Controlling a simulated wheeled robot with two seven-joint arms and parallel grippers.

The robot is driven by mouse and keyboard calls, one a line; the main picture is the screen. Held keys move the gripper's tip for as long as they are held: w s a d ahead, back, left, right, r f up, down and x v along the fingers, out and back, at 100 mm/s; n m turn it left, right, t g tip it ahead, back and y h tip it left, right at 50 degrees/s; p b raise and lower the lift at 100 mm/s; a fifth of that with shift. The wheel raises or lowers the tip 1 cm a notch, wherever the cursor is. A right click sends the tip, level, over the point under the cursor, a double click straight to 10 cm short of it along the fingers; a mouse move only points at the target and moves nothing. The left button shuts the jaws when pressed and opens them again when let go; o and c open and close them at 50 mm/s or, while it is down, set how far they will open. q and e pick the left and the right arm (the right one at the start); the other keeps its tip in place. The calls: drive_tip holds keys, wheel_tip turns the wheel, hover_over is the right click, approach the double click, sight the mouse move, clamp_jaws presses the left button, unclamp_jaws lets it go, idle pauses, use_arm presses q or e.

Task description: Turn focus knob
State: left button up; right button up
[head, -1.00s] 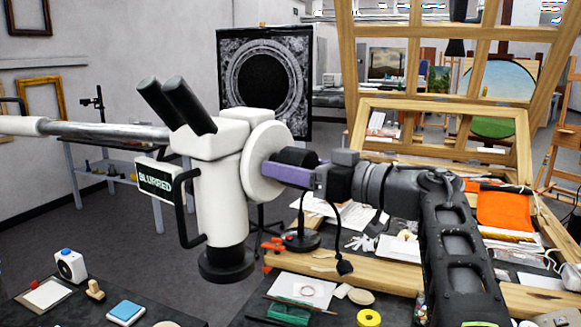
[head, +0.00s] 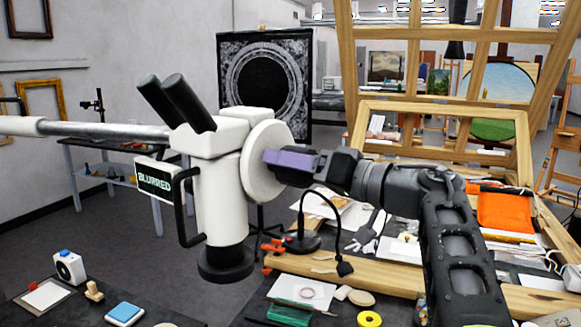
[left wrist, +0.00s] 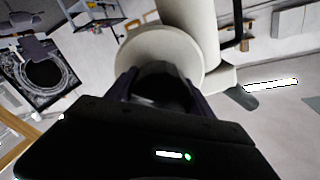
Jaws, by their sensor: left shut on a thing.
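A white microscope (head: 220,205) with two black eyepieces (head: 177,102) stands at the left of centre in the head view. A small screen (head: 155,182) on its side reads "BLURRED". A round white disc (head: 262,180) on its right side carries the dark focus knob (left wrist: 163,90), seen in the left wrist view. My left gripper (head: 276,160), with purple fingers, is shut on the knob, one finger on each side of it. In the head view the gripper mostly hides the knob. My right gripper is not in view.
A workbench (head: 260,305) with wooden bars, an orange cloth (head: 505,208), a black lamp (head: 302,240) and yellow tape (head: 369,319) lies below my arm. A wooden frame (head: 440,105) stands behind. A dark table (head: 70,308) with small items is at lower left.

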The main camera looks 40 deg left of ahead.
use_arm(q)
drive_tip(key=shift+m, duration=0.4)
drive_tip(key=o, duration=1.4)
drive_tip(key=shift+c, duration=0.2)
drive_tip(key=shift+d, duration=0.1)
drive_tip(key=d+b, duration=0.1)
drive_tip(key=d, duration=0.6)
drive_tip(key=shift+w+d, duration=0.3)
drive_tip(key=shift+w, duration=0.05)
